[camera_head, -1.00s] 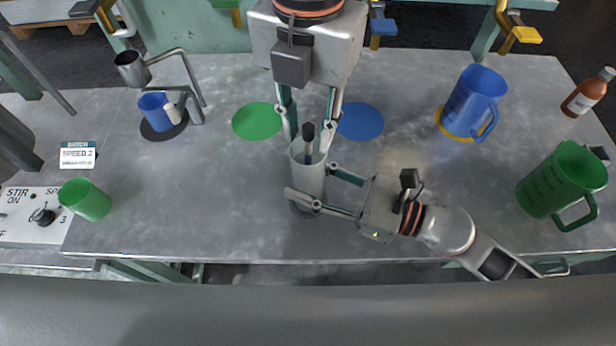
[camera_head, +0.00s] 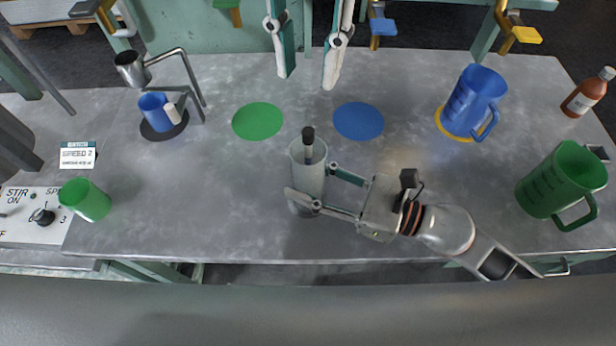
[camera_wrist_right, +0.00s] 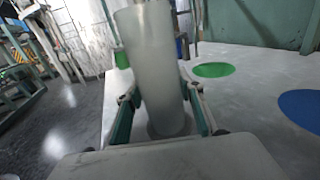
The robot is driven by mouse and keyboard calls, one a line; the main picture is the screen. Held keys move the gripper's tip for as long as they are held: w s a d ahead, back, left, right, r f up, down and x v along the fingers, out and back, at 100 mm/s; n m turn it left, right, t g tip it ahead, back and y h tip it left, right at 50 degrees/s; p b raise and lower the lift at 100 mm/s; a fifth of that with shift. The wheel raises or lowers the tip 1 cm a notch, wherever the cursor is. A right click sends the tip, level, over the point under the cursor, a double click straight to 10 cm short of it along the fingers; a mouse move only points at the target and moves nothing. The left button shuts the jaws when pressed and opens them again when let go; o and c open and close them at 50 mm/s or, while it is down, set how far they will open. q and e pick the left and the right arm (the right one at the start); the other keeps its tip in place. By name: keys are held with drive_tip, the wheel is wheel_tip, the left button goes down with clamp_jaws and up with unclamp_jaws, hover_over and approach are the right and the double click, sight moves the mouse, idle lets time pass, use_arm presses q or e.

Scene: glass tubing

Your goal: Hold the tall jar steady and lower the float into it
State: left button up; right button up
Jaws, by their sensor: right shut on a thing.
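The tall jar (camera_head: 309,172) is a whitish translucent cylinder standing upright near the table's middle front. My right gripper (camera_head: 316,187) is shut around its lower part from the right. In the right wrist view the jar (camera_wrist_right: 154,70) stands between the two fingers of that gripper (camera_wrist_right: 165,122). The float (camera_head: 308,142) stands inside the jar, its dark top sticking up above the rim; its lower part is hidden by the jar wall. My left gripper (camera_head: 308,70) is open and empty, above and behind the jar, apart from the float.
A green disc (camera_head: 258,121) and a blue disc (camera_head: 359,121) lie behind the jar. A blue jug (camera_head: 472,100) and a green jug (camera_head: 560,182) stand right. A green cup (camera_head: 85,199), a blue mug (camera_head: 156,110) and a stirrer control panel (camera_head: 30,215) are left. Open table surrounds the jar.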

drive_tip(key=o, duration=1.2)
drive_tip(key=shift+o, duration=0.2)
drive_tip(key=shift+d, duration=0.1)
drive_tip(key=v, duration=1.1)
drive_tip(key=shift+s+d, duration=0.2)
drive_tip(key=shift+d, duration=0.15)
drive_tip(key=shift+f, duration=0.1)
